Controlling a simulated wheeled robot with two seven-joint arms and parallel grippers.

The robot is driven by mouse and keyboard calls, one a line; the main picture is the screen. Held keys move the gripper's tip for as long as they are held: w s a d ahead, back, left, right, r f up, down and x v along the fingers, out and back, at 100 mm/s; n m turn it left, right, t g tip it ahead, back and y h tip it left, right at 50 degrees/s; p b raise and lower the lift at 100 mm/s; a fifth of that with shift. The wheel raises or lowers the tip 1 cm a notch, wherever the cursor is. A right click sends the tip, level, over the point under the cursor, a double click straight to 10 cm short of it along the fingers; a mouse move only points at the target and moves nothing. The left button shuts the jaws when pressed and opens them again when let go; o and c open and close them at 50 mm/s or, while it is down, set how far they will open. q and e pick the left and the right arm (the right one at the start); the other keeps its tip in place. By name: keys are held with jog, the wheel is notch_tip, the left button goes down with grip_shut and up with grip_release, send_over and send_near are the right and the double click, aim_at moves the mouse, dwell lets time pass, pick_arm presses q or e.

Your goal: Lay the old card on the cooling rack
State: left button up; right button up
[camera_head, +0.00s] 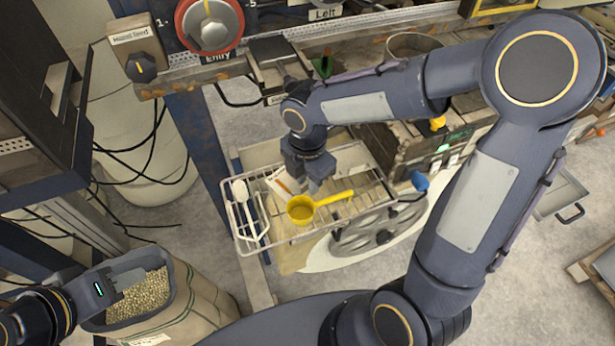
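A wire rack (360,166), which looks like the cooling rack, stands in the middle of the view. A small white card with an orange mark (281,184) shows at the rack's upper left part, partly hidden by my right gripper. My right gripper (308,186) points down over the rack, right beside the card. I cannot tell whether its fingers touch the card or whether the card rests on the wires. My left gripper (130,280) is at the lower left, above the sack of grain, away from the rack; its finger gap is not clear.
A yellow ladle (302,209) lies on the rack, and a white-headed utensil (240,190) lies at its left side. A wooden crate (385,145) stands behind right. An open sack of grain (140,296) is at lower left. A machine panel with a red dial (209,25) is at the top.

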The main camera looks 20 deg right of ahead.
jog(key=shift+r, duration=0.45)
notch_tip(320, 180, up, 11)
jog(key=s+d+f+m+t+y, duration=0.1)
jog(key=s+d+m+t+y, duration=0.1)
jog(key=s+m, duration=0.5)
jog(key=s+d+f+m+t+y, duration=0.1)
jog(key=s+d+m+t, duration=0.2)
jog(key=m, duration=1.4)
jog(key=s+d, duration=0.1)
jog(key=s, duration=0.3)
jog(key=shift+s+m+t+y+p, duration=0.3)
jog(key=shift+s+y, duration=0.05)
jog(key=shift+y, duration=0.05)
